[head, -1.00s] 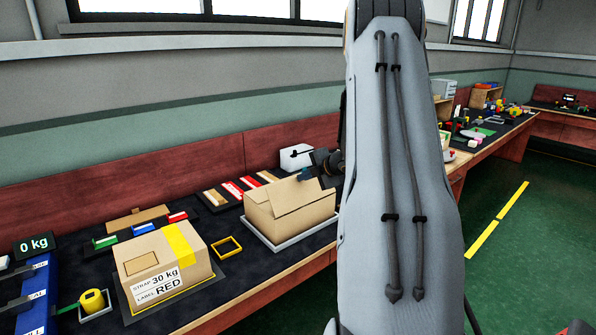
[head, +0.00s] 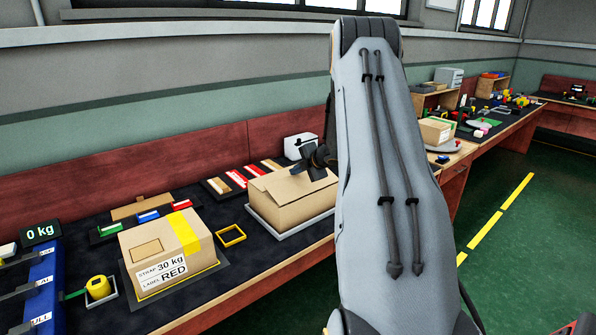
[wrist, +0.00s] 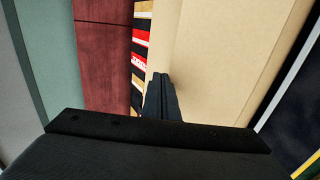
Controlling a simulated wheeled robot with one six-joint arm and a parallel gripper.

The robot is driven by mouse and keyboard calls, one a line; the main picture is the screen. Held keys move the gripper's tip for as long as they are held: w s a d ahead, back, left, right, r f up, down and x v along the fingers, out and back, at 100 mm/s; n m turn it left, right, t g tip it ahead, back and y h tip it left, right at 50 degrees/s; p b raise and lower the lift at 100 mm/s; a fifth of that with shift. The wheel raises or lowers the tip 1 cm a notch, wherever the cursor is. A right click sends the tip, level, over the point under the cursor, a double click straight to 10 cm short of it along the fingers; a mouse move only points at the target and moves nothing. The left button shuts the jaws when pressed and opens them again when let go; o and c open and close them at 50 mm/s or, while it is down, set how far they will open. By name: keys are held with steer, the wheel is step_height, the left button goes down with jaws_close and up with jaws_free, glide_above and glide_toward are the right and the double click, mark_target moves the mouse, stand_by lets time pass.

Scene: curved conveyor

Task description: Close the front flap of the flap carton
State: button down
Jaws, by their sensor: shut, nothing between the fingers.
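The flap carton (head: 288,213) is a plain tan box on a light tray (head: 262,233) on the dark bench mat. Its top panels lie sloped or nearly flat in the head view; I cannot tell how far each flap is down. My gripper (head: 318,162) is dark and sits low at the carton's far right top edge, partly hidden by my arm. In the wrist view the shut, empty fingers (wrist: 161,88) point at the edge of a broad tan carton panel (wrist: 225,60). I cannot tell whether they touch it. My arm hides the carton's right end.
A taped, labelled carton (head: 165,250) stands to the left, with a yellow square frame (head: 231,236) between the two. Red and tan strips (head: 236,179) lie behind the flap carton. A white box (head: 300,146) stands at the back near my gripper, before the red back panel (head: 130,175).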

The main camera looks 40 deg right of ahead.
steer(key=shift+w+f+b, duration=0.25)
steer(key=shift+f, duration=0.3)
steer(key=shift+w+f+b, duration=0.2)
steer(key=shift+f+b, duration=0.05)
steer(key=shift+f, duration=0.25)
steer(key=shift+r, duration=0.1)
steer(key=shift+r+p, duration=0.75)
steer(key=shift+r, duration=0.1)
